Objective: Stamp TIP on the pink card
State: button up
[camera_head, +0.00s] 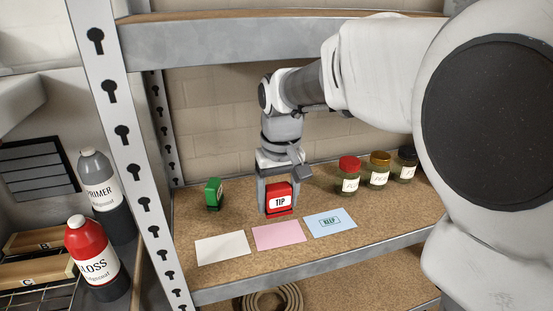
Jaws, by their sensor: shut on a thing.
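The pink card (279,236) lies on the shelf, the middle one of three cards, and no mark shows on it. The red stamp (279,200) with a white TIP label stands upright just behind the pink card. My gripper (278,190) points down and is shut on the red stamp, with its fingers at the stamp's sides. I cannot tell whether the stamp touches the shelf or hangs slightly above it. The stamp's underside is hidden.
A green stamp (213,194) stands to the left. A white card (222,247) and a blue card (330,224) marked KEEP flank the pink one. Several jars, one red-lidded (349,176), stand at the right. A perforated metal post (122,130) rises at the left; an upper shelf hangs above.

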aim_at(278, 232)
jog(key=shift+w+d+f, duration=0.15)
jog(key=shift+w+f, duration=0.05)
jog(key=shift+w, duration=0.1)
jog(key=shift+f+b, duration=0.35)
jog(key=shift+b, duration=0.15)
notch_tip(278, 232, down, 5)
jog(key=b, duration=0.4)
jog(key=shift+f+b, duration=0.45)
jog(key=shift+f, duration=0.05)
dwell(1.0)
jog(key=shift+r, duration=0.1)
notch_tip(278, 232, up, 7)
jog(key=p, duration=0.6)
jog(key=shift+r, duration=0.1)
dwell(0.7)
